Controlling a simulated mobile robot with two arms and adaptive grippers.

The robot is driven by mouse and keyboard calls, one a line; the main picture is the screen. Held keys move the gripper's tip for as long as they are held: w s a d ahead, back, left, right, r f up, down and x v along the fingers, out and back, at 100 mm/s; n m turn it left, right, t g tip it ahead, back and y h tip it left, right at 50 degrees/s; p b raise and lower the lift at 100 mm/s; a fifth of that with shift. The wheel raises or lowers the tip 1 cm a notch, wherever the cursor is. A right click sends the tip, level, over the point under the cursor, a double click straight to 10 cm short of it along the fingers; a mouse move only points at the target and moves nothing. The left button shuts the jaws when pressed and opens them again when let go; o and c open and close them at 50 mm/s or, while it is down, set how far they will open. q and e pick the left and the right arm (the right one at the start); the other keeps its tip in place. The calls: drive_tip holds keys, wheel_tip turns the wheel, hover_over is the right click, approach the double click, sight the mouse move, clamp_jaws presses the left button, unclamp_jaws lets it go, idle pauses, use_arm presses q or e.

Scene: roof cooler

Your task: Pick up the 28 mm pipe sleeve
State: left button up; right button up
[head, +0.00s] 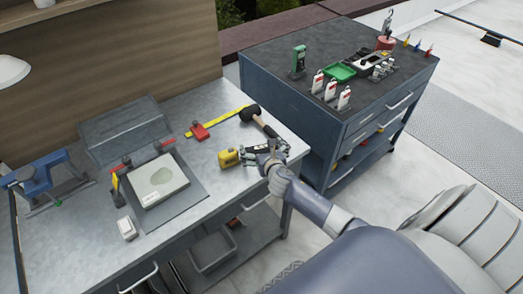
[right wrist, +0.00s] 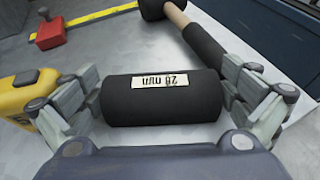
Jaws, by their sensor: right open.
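The 28 mm pipe sleeve (right wrist: 160,98) is a black cylinder with a pale label reading "28 mm", upside down in the right wrist view. It lies on its side on the grey metal bench. My right gripper (right wrist: 160,112) is open, with one finger beyond each end of the sleeve; whether either finger touches it I cannot tell. In the head view my right gripper (head: 268,152) is low over the right end of the bench and largely hides the sleeve. My left gripper is not in view.
A yellow tape measure (right wrist: 28,95) sits close beside the left finger. A mallet (right wrist: 195,40) lies just behind the sleeve. A red block (right wrist: 48,33) rests by a yellow strip (right wrist: 100,14). A dark tool cart (head: 290,80) stands right of the bench (head: 210,90).

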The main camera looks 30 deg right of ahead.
drive_tip(key=c, duration=0.7)
